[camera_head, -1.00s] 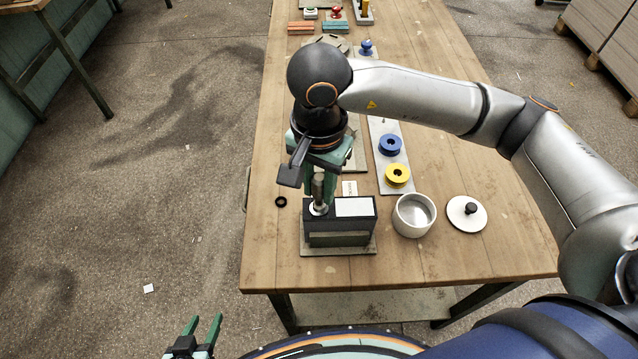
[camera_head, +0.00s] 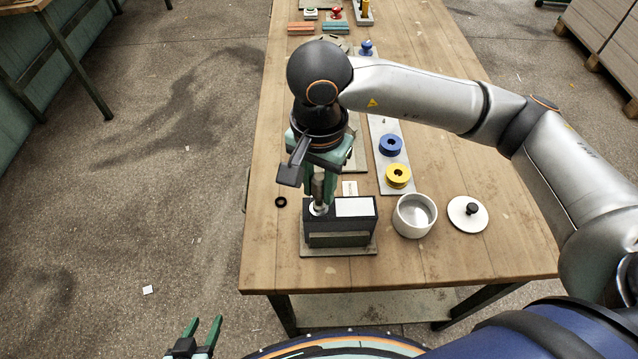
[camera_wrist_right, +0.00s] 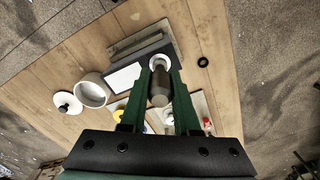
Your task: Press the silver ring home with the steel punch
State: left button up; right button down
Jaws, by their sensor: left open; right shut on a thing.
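My right gripper (camera_head: 318,182) is shut on the steel punch (camera_head: 318,194), which it holds upright over the left part of the dark block (camera_head: 340,222). The silver ring (camera_head: 318,209) shows at the punch's lower end on the block's top. In the right wrist view, the punch (camera_wrist_right: 159,88) sits between the gripper's fingers (camera_wrist_right: 160,74), and the pale ring (camera_wrist_right: 160,61) shows around its far end. I cannot tell how deep the ring sits. My left gripper (camera_head: 205,326) is open and empty, low in front of the table.
A small black ring (camera_head: 281,202) lies left of the block. A white pot (camera_head: 401,224) and its lid (camera_head: 468,213) stand to the right. Blue (camera_head: 391,145) and yellow (camera_head: 398,175) spools sit on a grey strip behind. The table's front right is clear.

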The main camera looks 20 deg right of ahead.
jog(key=shift+s+f, duration=0.1)
jog(key=shift+f, duration=0.1)
dwell(0.3)
jog(key=shift+r+p, duration=1.6)
jog(key=shift+r, duration=2.05)
